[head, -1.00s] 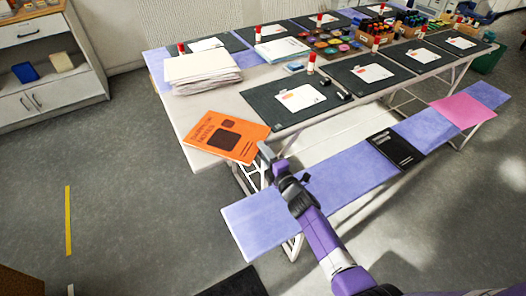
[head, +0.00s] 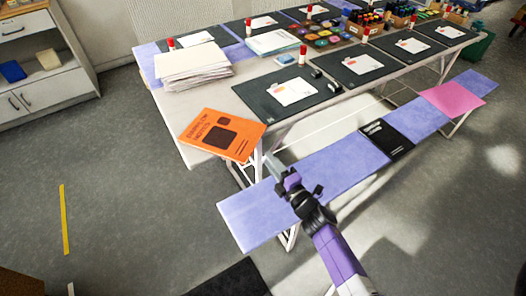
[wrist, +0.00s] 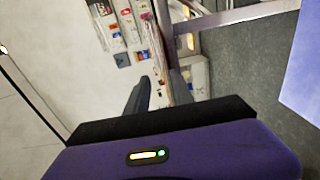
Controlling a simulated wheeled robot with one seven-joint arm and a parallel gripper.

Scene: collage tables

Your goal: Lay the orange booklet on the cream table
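The orange booklet (head: 222,134) lies flat at the near left corner of the cream table (head: 197,157), black print and a dark square facing up. Its near right corner reaches the table's front edge and seems to stick out slightly past it. My gripper (head: 276,164) is just right of and below the booklet, apart from it, over the gap between table and bench. In the wrist view, my gripper's two dark fingers (wrist: 160,92) stand apart with nothing between them. The booklet does not show in the wrist view.
A stack of paper (head: 192,69) and a black mat (head: 290,91) with a white card lie near the booklet. A lilac bench (head: 335,163) with a black booklet (head: 386,139) runs along the table's front. Left of the table is open grey floor.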

